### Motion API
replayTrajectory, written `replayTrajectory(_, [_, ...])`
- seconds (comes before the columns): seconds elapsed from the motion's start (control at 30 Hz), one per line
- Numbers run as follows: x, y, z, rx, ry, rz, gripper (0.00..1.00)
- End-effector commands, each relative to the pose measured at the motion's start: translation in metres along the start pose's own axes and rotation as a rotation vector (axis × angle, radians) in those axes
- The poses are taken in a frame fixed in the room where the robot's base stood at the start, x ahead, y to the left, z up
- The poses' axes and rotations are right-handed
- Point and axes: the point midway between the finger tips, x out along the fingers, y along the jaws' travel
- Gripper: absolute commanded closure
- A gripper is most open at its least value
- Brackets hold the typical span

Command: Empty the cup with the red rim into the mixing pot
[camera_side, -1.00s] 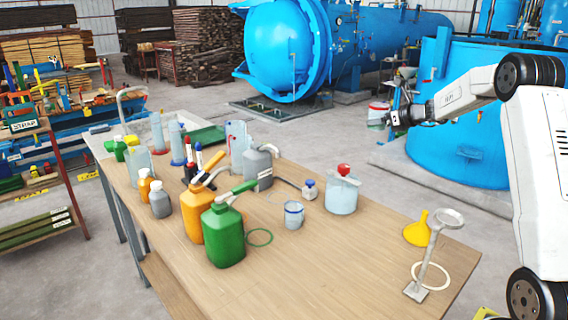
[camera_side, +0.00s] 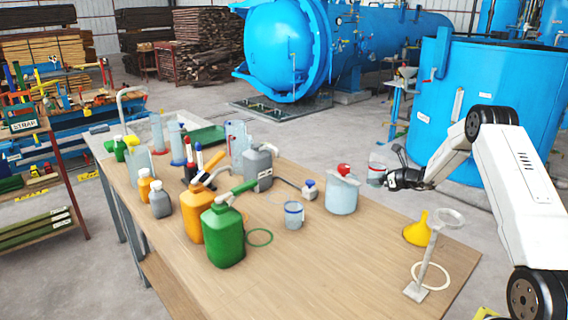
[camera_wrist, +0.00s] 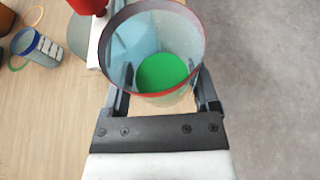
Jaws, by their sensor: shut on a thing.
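The red-rimmed cup (camera_wrist: 150,50) is clear, with green liquid at its bottom in the wrist view. My gripper (camera_wrist: 155,95) is shut around its sides. In the side view the cup (camera_side: 376,174) looks about upright, held by my gripper (camera_side: 390,178) in the air just right of a large translucent pot. That pot (camera_side: 342,198), likely the mixing pot, stands on the table with a red-topped piece and a pale bar across its top. In the wrist view the red top (camera_wrist: 88,5) shows at upper left, close to the cup; the pot is mostly hidden there.
A small blue-rimmed cup (camera_side: 293,216) and a small blue-capped bottle (camera_side: 310,190) stand left of the pot. A yellow funnel (camera_side: 417,232) and a ring stand (camera_side: 428,265) are at the right. Green (camera_side: 224,236) and orange (camera_side: 194,216) jugs stand further left. The table front is clear.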

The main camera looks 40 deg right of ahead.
Motion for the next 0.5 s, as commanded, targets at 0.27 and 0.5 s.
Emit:
replayTrajectory(0.27, [0.0061,-0.0006,-0.014,-0.001,-0.001,-0.001,0.9])
replayTrajectory(0.5, [0.006,-0.0005,-0.014,-0.001,-0.001,-0.001,0.9])
